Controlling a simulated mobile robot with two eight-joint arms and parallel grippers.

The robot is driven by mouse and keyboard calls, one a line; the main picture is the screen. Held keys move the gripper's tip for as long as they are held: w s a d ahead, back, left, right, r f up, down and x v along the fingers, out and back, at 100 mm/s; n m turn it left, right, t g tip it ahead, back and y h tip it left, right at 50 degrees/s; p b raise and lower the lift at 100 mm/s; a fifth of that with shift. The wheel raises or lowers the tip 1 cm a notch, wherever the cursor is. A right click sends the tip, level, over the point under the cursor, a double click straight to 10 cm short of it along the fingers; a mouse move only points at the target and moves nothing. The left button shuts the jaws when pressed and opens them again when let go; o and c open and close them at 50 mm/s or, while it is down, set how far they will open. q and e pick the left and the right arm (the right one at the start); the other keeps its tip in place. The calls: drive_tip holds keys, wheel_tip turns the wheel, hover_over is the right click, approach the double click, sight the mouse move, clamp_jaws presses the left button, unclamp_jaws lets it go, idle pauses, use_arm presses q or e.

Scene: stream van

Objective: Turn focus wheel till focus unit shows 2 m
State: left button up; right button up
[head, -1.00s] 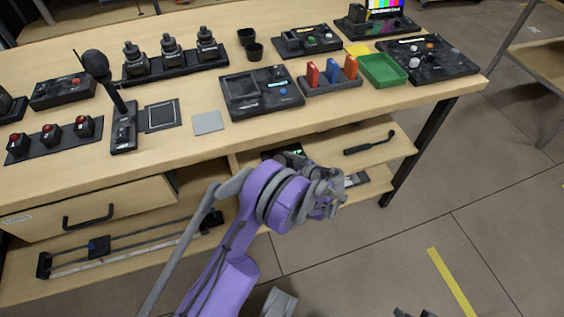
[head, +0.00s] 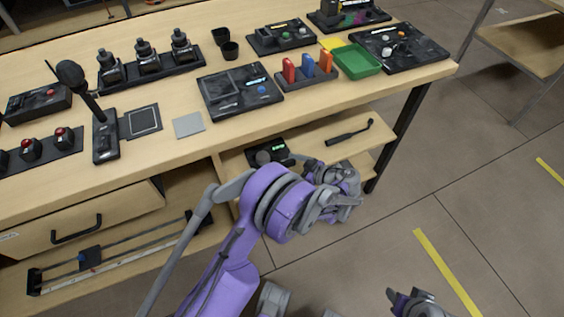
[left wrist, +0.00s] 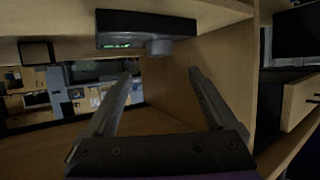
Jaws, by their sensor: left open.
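The focus unit (head: 281,150) is a dark box on the shelf under the table, with a small green-lit display. Its reading is too small to tell. The grey focus wheel (head: 263,158) is on its left part. In the left wrist view the focus unit (left wrist: 120,30) is at the top, with the wheel (left wrist: 160,47) sticking out below it. My left gripper (head: 343,190) is in front of the shelf, right of and apart from the unit. Its fingers (left wrist: 161,80) are spread and empty, with the wheel beyond their tips. My right gripper (head: 415,303) shows partly at the bottom edge.
A black handled tool (head: 348,133) lies on the same shelf, to the right. The tabletop (head: 160,165) above carries control panels, a microphone and a green tray (head: 357,62). A drawer (head: 80,222) is at the left.

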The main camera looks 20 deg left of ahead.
idle(0.5)
use_arm(q)
drive_tip(key=s+a+r+m+h, duration=0.2)
drive_tip(key=s+r+m+h, duration=0.6)
drive_tip(key=s, duration=0.4)
drive_tip(key=s+d+r+m+t+h, duration=0.1)
drive_tip(key=s+d+r+m+h, duration=0.2)
drive_tip(key=s, duration=0.5)
drive_tip(key=s+d+m+t+h, duration=0.15)
drive_tip(key=s+d+m, duration=0.3)
drive_tip(key=s, duration=0.45)
wheel_tip(320, 180, up, 20)
drive_tip(key=w+a+p, duration=0.1)
drive_tip(key=w+p, duration=0.1)
drive_tip(key=p, duration=1.5)
drive_tip(key=shift+w+h+p, duration=0.2)
drive_tip(key=shift+h+p, duration=0.15)
drive_tip(key=shift+h, duration=0.1)
use_arm(e)
wheel_tip(320, 180, up, 20)
drive_tip(key=w, duration=0.1)
drive_tip(key=shift+w+t, duration=0.4)
use_arm(q)
drive_tip(key=shift+s, duration=0.1)
use_arm(e)
drive_tip(key=shift+s, duration=0.1)
